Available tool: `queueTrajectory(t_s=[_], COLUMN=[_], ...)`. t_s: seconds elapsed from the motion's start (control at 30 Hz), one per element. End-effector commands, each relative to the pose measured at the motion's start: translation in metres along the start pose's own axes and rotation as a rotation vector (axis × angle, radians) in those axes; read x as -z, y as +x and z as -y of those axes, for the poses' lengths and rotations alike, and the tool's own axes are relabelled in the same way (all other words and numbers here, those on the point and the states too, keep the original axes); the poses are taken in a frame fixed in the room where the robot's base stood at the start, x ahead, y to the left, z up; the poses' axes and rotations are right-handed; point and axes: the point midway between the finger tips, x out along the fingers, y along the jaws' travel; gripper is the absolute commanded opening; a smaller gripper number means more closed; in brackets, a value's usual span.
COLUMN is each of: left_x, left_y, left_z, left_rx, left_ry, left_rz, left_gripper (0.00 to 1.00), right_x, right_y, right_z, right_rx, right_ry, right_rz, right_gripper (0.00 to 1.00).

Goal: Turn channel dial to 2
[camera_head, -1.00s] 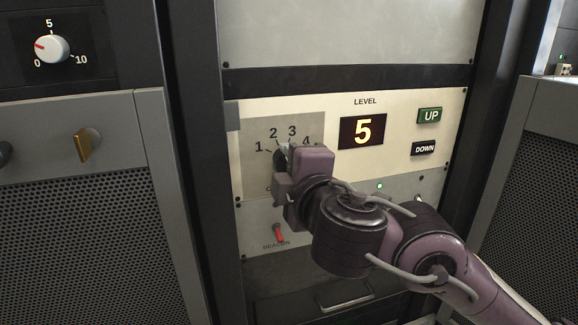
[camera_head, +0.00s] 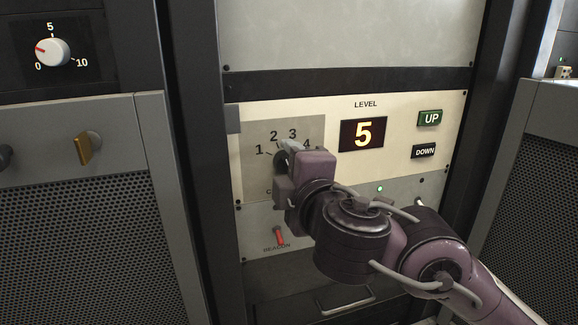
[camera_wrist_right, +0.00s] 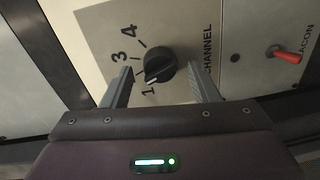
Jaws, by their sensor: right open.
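The channel dial (camera_wrist_right: 161,65) is a round black knob with a pale pointer line in the right wrist view. The line points toward the 1 mark. The 3 and 4 marks show beside it, and the 2 is hidden there by a finger. In the head view the dial (camera_head: 281,160) is mostly covered by my right gripper (camera_head: 287,152), and the numbers 1 to 4 show around it. My right gripper (camera_wrist_right: 160,70) is open, with one finger on each side of the dial. I cannot tell whether they touch it. My left gripper is not in view.
A level display (camera_head: 362,134) reads 5, with UP (camera_head: 429,118) and DOWN (camera_head: 424,150) buttons to its right. A red beacon switch (camera_head: 279,235) sits below the dial. Another dial (camera_head: 52,52) and a brass latch (camera_head: 83,148) are on the left rack.

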Motion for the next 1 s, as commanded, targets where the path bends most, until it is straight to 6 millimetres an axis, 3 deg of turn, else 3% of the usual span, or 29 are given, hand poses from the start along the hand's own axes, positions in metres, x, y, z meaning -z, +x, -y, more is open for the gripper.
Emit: queueTrajectory(t_s=[0.43, 0.87, 1.0], left_x=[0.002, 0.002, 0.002], left_y=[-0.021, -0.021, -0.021], left_z=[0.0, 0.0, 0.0], left_rx=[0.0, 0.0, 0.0], left_ry=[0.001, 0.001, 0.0], left_rz=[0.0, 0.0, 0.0], left_gripper=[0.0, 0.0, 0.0], right_x=[0.001, 0.0, -0.006], right_y=[-0.066, -0.073, -0.071], right_z=[-0.002, -0.001, 0.013], right_rx=[-0.001, -0.001, 0.035], right_ry=[0.004, 0.003, 0.072], right_rz=[-0.001, 0.001, 0.015], right_gripper=[0.55, 0.55, 0.55])
